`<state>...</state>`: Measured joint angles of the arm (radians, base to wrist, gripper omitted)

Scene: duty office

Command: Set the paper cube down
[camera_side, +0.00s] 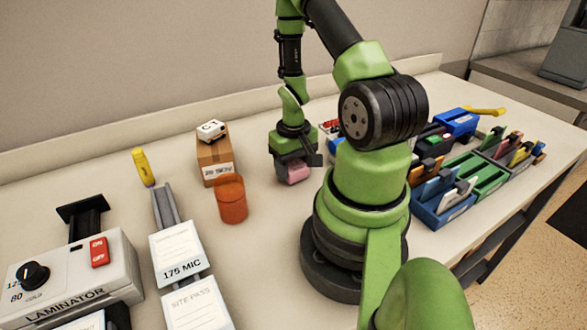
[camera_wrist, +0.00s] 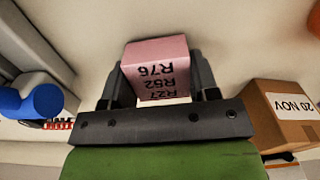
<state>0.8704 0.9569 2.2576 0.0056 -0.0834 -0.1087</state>
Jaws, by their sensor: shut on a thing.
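The pink paper cube (camera_side: 293,172) is between the fingers of my gripper (camera_side: 296,165), low over the light table in the side view. I cannot tell whether the cube's underside touches the table.
A cardboard box (camera_side: 215,160) with a white item on top and an orange cup (camera_side: 231,199) stand left of the cube. A laminator (camera_side: 75,275) is at the front left. Blue and green trays (camera_side: 441,203) fill the right side. Bare table (camera_side: 268,240) lies in front of the cube.

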